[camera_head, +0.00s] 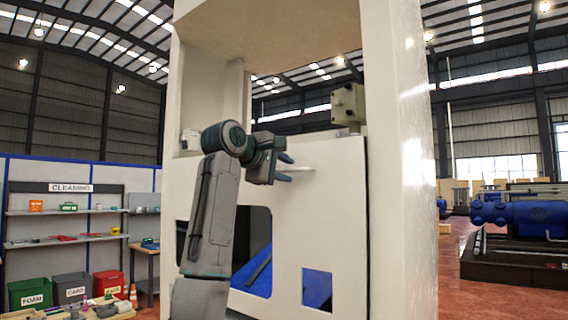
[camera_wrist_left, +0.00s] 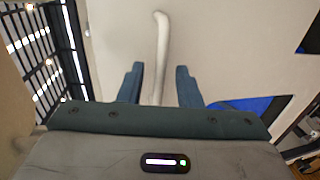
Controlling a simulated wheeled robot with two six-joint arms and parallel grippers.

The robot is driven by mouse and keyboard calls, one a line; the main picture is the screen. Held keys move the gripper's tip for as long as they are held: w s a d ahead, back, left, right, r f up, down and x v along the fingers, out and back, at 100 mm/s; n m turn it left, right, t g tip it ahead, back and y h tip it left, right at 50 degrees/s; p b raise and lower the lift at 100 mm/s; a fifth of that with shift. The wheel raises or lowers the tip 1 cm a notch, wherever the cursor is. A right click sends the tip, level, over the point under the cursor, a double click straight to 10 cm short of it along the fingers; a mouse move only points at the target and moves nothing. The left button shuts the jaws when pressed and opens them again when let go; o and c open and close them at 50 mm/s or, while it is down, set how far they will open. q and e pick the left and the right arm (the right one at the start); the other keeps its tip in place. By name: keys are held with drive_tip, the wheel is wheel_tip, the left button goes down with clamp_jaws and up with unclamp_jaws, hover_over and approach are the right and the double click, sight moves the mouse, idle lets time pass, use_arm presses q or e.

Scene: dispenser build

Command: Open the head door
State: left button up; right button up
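The head door looks to be the white panel (camera_head: 335,225) set in the tall white machine frame. It carries a pale bar handle (camera_head: 300,168) near its upper part, which also shows in the left wrist view (camera_wrist_left: 162,45). The panel appears to sit flush in the frame. My left gripper (camera_head: 284,168) is at the handle. In the left wrist view my left gripper (camera_wrist_left: 158,85) is open, with the near end of the handle between its fingers and visible gaps on both sides. My right gripper is out of view.
The frame's right post (camera_head: 400,180) stands close beside the panel. A beige box (camera_head: 347,104) sits above the panel's top edge. Cutouts in the panel show blue parts (camera_head: 317,287) behind. Cleaning shelves (camera_head: 65,212) and bins stand at the far left.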

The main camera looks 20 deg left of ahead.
use_arm(q)
clamp_jaws()
drive_tip(key=shift+f, duration=0.1)
